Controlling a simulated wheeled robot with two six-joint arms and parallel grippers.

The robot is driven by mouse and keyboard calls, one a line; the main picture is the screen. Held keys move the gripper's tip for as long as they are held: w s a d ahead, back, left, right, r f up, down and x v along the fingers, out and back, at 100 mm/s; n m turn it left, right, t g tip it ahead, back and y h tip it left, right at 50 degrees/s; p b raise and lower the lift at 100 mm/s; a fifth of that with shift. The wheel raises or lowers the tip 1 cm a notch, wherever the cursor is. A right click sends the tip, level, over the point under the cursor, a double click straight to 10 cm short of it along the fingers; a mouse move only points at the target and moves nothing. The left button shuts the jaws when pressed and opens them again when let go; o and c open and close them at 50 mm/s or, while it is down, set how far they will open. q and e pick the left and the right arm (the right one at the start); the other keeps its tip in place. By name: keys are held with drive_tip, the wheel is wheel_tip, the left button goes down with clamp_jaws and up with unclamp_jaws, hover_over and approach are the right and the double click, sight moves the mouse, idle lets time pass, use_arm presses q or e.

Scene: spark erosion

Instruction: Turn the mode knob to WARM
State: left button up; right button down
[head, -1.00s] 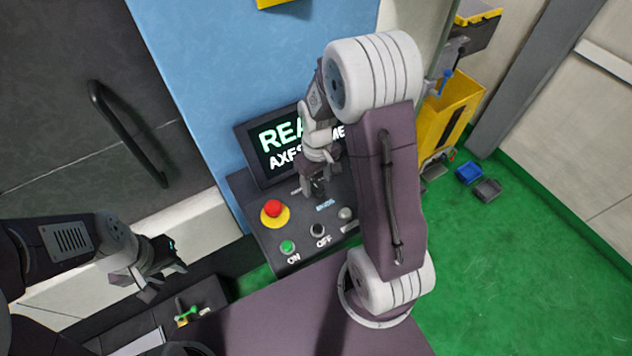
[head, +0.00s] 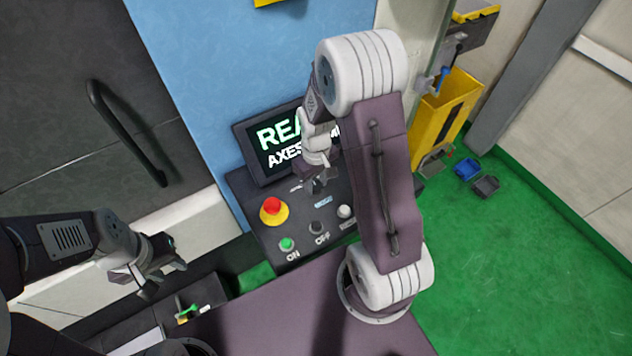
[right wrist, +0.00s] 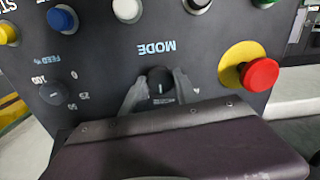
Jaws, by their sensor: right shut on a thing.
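The mode knob (right wrist: 160,80) is a small black dial with a pale pointer line, below the upside-down word MODE (right wrist: 156,47) in the right wrist view. My right gripper (right wrist: 160,90) has one finger on each side of the knob and is shut on it. The pointer line runs roughly up and down in that view. The position labels are mostly hidden by the fingers and gripper body, and I cannot read WARM. In the head view my right gripper (head: 321,184) is at the panel, hiding the knob. My left gripper (head: 163,278) hangs empty at left, fingers apart.
The panel holds a red emergency button (head: 273,208) on yellow, a green ON button (head: 287,244), a black OFF button (head: 317,228), a white button (head: 345,211) and a feed dial (right wrist: 52,93). A screen (head: 270,140) stands behind. Blue and grey bins lie on the floor at right.

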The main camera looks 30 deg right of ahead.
sight(316, 185)
drive_tip(key=m, duration=0.4)
drive_tip(key=shift+m, duration=2.2)
drive_tip(key=c, duration=0.9)
unclamp_jaws()
drive_tip(key=shift+w, duration=0.1)
drive_tip(key=shift+r, duration=0.1)
wheel_tip(316, 185, up, 9)
drive_tip(key=shift+f+b, duration=0.1)
drive_tip(key=shift+b, duration=0.5)
